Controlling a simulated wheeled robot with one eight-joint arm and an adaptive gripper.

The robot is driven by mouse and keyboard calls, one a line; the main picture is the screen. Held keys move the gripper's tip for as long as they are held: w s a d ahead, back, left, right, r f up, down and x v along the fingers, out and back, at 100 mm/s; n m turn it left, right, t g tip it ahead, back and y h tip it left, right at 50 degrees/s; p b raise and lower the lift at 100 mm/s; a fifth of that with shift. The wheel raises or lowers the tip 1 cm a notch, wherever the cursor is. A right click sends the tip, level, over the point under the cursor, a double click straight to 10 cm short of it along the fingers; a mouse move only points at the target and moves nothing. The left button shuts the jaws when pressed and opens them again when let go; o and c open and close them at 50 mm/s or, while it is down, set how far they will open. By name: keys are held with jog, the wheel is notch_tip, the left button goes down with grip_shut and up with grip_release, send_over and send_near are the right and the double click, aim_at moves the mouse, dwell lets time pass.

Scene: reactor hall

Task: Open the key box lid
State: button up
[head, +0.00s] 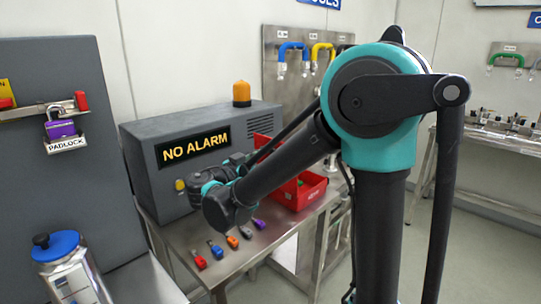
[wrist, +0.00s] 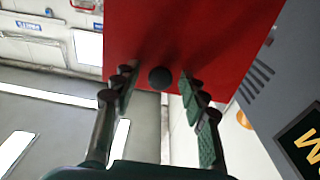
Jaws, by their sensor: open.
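The red key box (head: 302,194) stands on the metal table, right of the grey alarm cabinet. Its front wall and part of its inside show, with a bit of green in it. The red lid (head: 262,146) stands raised at the back, partly hidden by my arm. In the wrist view the red lid (wrist: 215,35) fills the upper middle, with a round black knob (wrist: 160,77) on it. My gripper (wrist: 158,85) is open, one finger on each side of the knob, with gaps showing on both sides. In the head view my forearm mostly hides the gripper.
The grey cabinet (head: 150,178) with a "NO ALARM" sign and orange lamp stands close left of the box. Several coloured padlocks (head: 232,242) lie along the table's front. A canister with a blue lid (head: 57,246) stands at the lower left.

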jog(key=v, duration=1.2)
